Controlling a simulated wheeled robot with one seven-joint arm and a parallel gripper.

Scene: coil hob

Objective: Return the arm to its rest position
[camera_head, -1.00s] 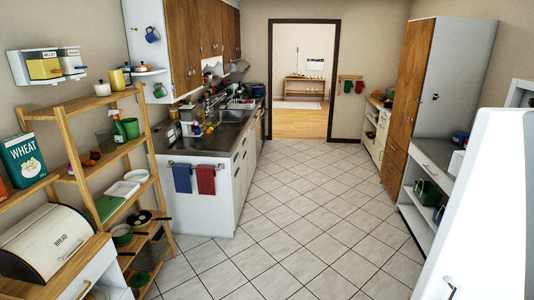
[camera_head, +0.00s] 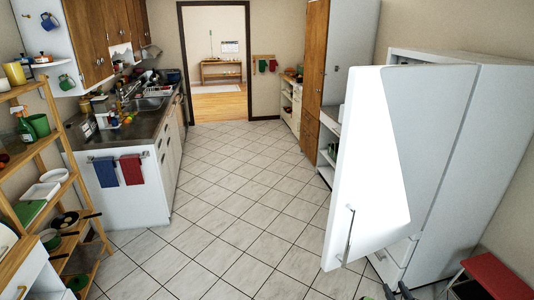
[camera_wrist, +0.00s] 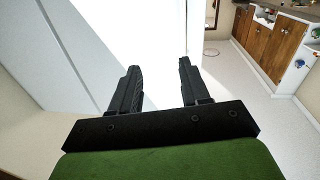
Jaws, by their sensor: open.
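My gripper (camera_wrist: 159,85) shows in the wrist view with its two dark fingers apart and nothing between them. A bright white surface lies beyond the fingers. In the head view, a small dark part of my arm seems to show at the bottom edge, right of the middle.
A white fridge (camera_head: 470,130) stands at the right with its door (camera_head: 365,150) swung open. A red-topped stool (camera_head: 495,275) is at the lower right. A wooden shelf (camera_head: 75,165) and a counter (camera_head: 150,118) line the left. The tiled floor (camera_head: 225,200) between is clear.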

